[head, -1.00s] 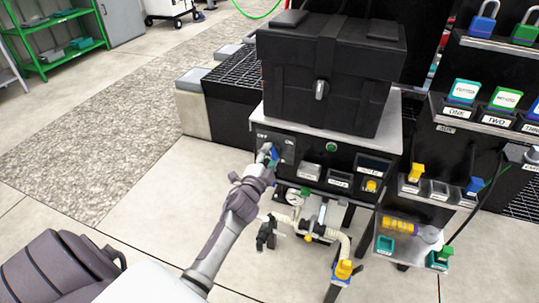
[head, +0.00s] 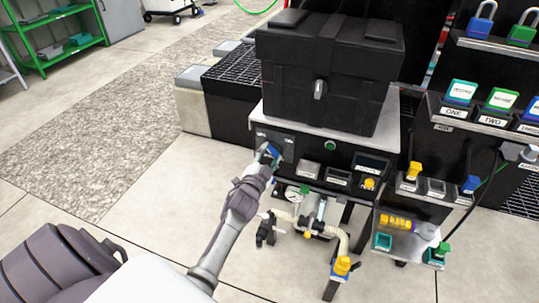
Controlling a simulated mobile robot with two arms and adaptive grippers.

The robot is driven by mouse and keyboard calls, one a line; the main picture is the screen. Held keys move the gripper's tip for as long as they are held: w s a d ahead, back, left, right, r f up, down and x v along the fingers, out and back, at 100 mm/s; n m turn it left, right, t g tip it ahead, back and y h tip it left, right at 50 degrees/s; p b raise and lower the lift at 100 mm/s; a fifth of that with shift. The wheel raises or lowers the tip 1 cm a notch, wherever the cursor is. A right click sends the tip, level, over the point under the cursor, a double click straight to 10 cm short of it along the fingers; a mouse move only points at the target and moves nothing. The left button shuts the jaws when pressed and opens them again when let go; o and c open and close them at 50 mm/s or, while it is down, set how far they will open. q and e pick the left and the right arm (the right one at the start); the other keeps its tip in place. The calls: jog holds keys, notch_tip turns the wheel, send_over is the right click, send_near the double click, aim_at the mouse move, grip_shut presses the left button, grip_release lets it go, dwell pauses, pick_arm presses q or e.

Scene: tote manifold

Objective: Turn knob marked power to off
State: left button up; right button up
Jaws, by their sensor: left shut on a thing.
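The power knob shows as a small blue piece (head: 272,151) on the left of the black front panel (head: 312,150), beside small white lettering that is too small to read now. My left gripper (head: 268,156) is at the knob and shut on it; its fingers hide part of the knob, and I cannot tell its exact angle. My right gripper is not in view.
A black tote (head: 330,75) with a grey latch stands on the bench above the panel. A green button (head: 330,145) and several labelled modules sit right of the knob. Pipes with a gauge (head: 291,193) hang below. Open floor lies left.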

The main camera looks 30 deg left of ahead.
pick_arm(q)
jog(key=shift+f, duration=0.1)
jog(key=o, duration=1.2)
jog(key=shift+c, duration=0.2)
jog(key=v, duration=1.2)
